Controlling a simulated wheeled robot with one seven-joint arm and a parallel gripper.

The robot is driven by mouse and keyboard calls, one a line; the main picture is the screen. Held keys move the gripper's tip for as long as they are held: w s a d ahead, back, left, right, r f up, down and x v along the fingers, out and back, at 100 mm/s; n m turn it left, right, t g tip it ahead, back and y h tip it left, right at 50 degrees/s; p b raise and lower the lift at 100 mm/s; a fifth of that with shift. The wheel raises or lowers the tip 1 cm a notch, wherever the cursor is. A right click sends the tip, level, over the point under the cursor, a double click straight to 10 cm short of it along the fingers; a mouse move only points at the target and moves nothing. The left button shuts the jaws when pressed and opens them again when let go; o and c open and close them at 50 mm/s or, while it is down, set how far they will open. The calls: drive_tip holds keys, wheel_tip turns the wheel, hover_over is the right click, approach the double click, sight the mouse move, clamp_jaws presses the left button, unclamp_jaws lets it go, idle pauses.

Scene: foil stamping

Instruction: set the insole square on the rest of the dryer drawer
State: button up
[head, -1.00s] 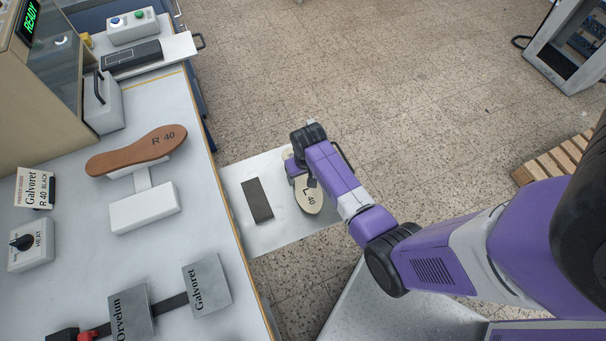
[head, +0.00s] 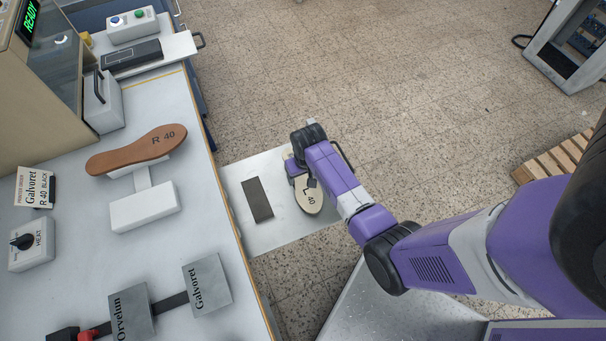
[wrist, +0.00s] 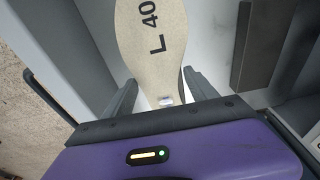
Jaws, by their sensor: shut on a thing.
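The insole is cream and marked "L 40"; in the head view it (head: 309,199) shows partly under my arm, over the pale drawer (head: 290,235). In the wrist view the insole (wrist: 150,40) runs up from between the two fingers of my gripper (wrist: 163,95), which is shut on its narrow part. A dark flat bar (head: 257,199) lies on the drawer left of the insole, apart from it; it also shows at upper right in the wrist view (wrist: 262,42). My arm hides the insole's far part and any rest under it, and I cannot tell whether the insole touches anything below.
The white bench (head: 200,250) stands left of the drawer. On it are a brown "R 40" insole (head: 130,152) on a stand, a heat dial box (head: 30,245) and grey name plates (head: 206,285).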

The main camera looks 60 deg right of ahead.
drive_tip(key=shift+f, duration=0.1)
idle(0.7)
drive_tip(key=o, duration=1.6)
drive_tip(key=r, duration=0.5)
drive_tip(key=s+r, duration=0.1)
drive_tip(key=r, duration=0.1)
drive_tip(key=shift+a+r+p, duration=0.3)
drive_tip(key=shift+r, duration=0.05)
drive_tip(key=shift+w, duration=0.1)
